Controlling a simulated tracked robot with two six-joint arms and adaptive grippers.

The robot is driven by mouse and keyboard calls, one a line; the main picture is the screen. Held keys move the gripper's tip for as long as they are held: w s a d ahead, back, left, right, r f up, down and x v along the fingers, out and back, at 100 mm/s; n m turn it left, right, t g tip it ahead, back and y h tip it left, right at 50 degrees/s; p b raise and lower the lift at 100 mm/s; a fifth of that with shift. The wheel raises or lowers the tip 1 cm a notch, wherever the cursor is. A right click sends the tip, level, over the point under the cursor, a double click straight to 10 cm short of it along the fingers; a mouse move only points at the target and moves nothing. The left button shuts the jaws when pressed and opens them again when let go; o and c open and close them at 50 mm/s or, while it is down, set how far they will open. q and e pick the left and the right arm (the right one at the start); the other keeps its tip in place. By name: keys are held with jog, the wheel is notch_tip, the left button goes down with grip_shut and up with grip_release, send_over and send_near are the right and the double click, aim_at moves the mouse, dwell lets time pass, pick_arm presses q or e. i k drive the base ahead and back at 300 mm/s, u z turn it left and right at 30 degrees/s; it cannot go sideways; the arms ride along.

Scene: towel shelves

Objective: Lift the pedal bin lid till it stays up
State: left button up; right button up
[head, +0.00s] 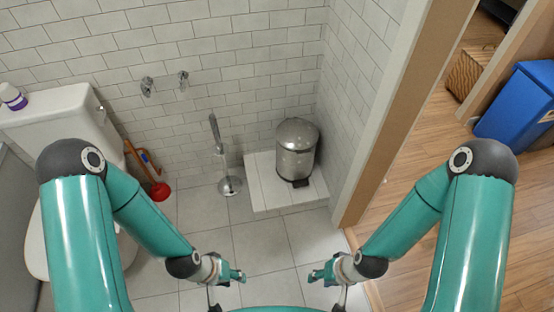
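The pedal bin (295,160) is a grey metal cylinder with a domed lid (297,132). The lid looks closed, and a dark pedal shows at the bin's front foot. The bin stands upright on a low white-tiled step in the corner. My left gripper (238,276) and my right gripper (314,276) are in the lower middle of the head view, facing each other. Both are well in front of the bin, apart from it, and hold nothing that I can see. Their fingers are too small to tell open from shut.
The tiled step (262,185) raises the bin above the floor. A toilet brush stand (229,184) is left of it, with a red plunger (159,191) and toilet (70,115) further left. A door frame (378,150) bounds the right. Floor in front of the step is clear.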

aim_at(299, 135)
jog(key=z, duration=0.15)
jog(key=i, duration=0.85)
jog(key=u, duration=0.2)
jog(key=k, duration=0.7)
jog(key=z, duration=0.25)
jog(key=i, duration=0.75)
jog(key=u, duration=0.1)
